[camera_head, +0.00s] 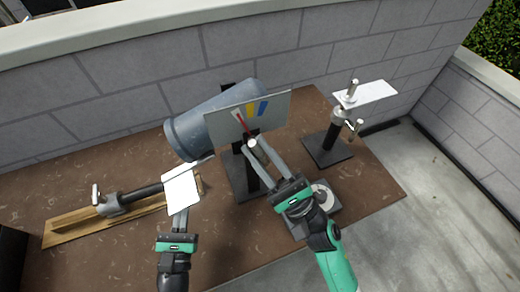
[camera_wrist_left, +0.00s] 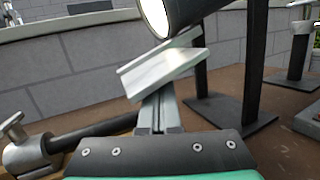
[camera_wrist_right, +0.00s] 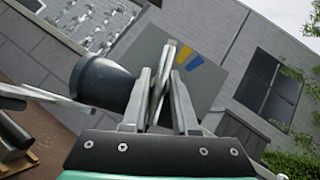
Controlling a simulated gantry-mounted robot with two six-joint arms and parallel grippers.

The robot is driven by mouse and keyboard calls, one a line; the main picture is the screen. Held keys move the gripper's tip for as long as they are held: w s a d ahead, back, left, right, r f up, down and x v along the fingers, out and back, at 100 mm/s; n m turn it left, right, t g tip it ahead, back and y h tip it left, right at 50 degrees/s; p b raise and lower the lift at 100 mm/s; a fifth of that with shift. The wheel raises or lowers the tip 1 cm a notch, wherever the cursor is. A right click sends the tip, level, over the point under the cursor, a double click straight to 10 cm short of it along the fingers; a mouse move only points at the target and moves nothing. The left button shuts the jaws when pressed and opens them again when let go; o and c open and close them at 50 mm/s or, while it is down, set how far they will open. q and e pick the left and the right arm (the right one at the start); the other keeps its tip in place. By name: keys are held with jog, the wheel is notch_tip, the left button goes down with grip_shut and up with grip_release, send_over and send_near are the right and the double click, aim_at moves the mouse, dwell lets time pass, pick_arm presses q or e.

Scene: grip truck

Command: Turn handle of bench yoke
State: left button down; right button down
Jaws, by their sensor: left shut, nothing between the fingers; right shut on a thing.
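The bench yoke is a dark stand (camera_head: 238,168) on the brown bench, carrying a blue-grey cylinder (camera_head: 205,122) that is tilted. A grey panel (camera_head: 275,108) with a red pointer and blue and yellow marks stands in front of the cylinder. My right gripper (camera_head: 260,150) is shut on the pale handle (camera_head: 253,146) below the pointer; the handle also shows between the fingers in the right wrist view (camera_wrist_right: 162,85). My left gripper (camera_head: 181,214) is shut and empty, left of the stand, with its fingertips by a white plate (camera_head: 181,191), which partly hides them.
A clamp with a black rod (camera_head: 140,192) lies on a wooden board at the left. Another stand (camera_head: 327,145) with a white plate on top is at the right. A grey block (camera_head: 326,204) sits near my right gripper. A block wall (camera_head: 300,50) runs behind the bench.

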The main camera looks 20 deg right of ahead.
jog(key=shift+r+m+t+h, duration=0.2)
jog(key=shift+m+t+h, duration=0.35)
jog(key=shift+m, duration=0.45)
jog(key=shift+m+h, duration=0.3)
jog(key=shift+h, duration=0.05)
jog(key=c, duration=0.8)
grip_release()
jog(key=shift+o, duration=0.6)
jog(key=shift+f, duration=0.1)
jog(key=shift+s+f, duration=0.1)
jog(key=shift+f, duration=0.05)
